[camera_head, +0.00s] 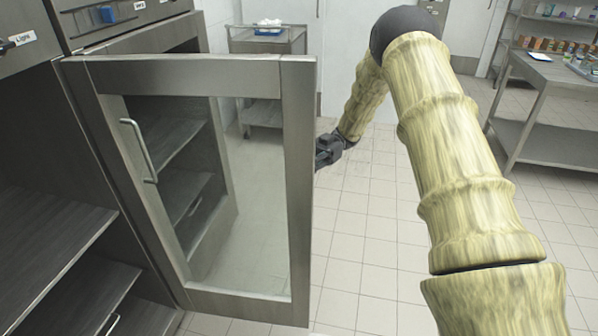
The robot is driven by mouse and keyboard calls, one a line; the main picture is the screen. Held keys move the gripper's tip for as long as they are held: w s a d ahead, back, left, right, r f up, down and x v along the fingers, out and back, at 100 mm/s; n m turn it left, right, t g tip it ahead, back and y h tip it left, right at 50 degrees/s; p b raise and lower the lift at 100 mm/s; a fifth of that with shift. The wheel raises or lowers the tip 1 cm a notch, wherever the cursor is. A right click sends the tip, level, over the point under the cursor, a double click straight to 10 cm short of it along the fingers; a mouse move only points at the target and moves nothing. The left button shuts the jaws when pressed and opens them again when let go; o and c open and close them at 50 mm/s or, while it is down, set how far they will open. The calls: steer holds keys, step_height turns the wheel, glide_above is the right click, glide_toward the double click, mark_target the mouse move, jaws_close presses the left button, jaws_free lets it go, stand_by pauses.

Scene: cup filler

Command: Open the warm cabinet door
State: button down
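The cabinet door (299,200) is a grey metal frame with a clear glass pane. It stands swung wide open, out from the cabinet front, hinged at the left. A bar handle (140,151) shows at the left part of the door, seen through or near the pane. Shelves of the cabinet show left of the door and through the glass. My gripper (325,152) is at the door's right, free edge, partly hidden behind it. Its fingers are small and dark, so I cannot tell if they are open or shut, or whether they touch the door.
A metal cart (267,42) stands behind the door. A steel table (555,75) with small items is at the right back, near a shelf rack. The tiled floor (365,255) between door and table is clear. My arm crosses the right side.

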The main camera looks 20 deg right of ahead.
steer(key=shift+w, duration=0.35)
steer(key=c, duration=1.5)
jaws_free()
steer(key=shift+a, duration=0.1)
steer(key=shift+o, duration=0.2)
steer(key=v, duration=1.1)
steer(key=shift+w+d+r, duration=0.2)
steer(key=shift+w+d, duration=0.1)
